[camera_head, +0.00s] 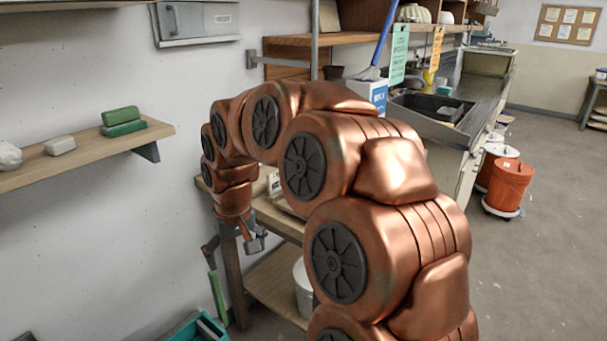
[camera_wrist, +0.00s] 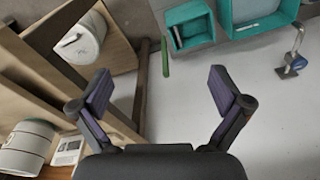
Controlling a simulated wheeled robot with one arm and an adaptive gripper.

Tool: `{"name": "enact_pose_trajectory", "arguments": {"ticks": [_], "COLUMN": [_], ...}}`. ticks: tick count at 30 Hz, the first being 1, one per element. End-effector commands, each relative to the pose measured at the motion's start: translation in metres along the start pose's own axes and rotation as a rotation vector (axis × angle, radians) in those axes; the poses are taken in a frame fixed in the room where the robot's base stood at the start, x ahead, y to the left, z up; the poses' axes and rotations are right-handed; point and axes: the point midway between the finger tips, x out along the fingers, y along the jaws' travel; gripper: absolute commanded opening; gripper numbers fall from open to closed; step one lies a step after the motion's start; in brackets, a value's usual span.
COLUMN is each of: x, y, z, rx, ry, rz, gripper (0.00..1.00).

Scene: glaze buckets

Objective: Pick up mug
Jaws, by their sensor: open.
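My gripper (camera_head: 232,248) hangs beside the wooden worktable, pointing down, with its fingers spread. In the wrist view my gripper (camera_wrist: 163,92) has its two dark pads wide apart and nothing between them. No mug shows clearly in the head view, where my arm covers much of the tabletop. In the wrist view a pale round vessel with a green band (camera_wrist: 26,146) stands on the wood at the lower left, cut by the edge. It may be a mug, but I cannot tell. It is left of my gripper, apart from it.
A white bucket (camera_head: 303,288) stands on the table's lower shelf. A teal bin (camera_head: 188,330) and a green-handled tool (camera_head: 217,297) are below my gripper. A wall shelf (camera_head: 90,150) holds green blocks at left. Orange buckets (camera_head: 510,183) stand on the floor at right.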

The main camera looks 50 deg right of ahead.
Motion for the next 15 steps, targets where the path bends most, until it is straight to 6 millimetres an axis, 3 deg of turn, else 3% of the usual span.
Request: {"name": "enact_pose_trajectory", "arguments": {"ticks": [1,6,12,15], "x": [-0.017,-0.043,-0.070,-0.080], "y": [0.017,0.080,0.169,0.207], "z": [-0.022,-0.079,-0.126,-0.137], "rx": [0.038,0.157,0.304,0.363], "ry": [0.029,0.114,0.206,0.239], "rz": [0.002,0.023,0.068,0.092], "gripper": [1.00,1.00,1.00,1.00]}}
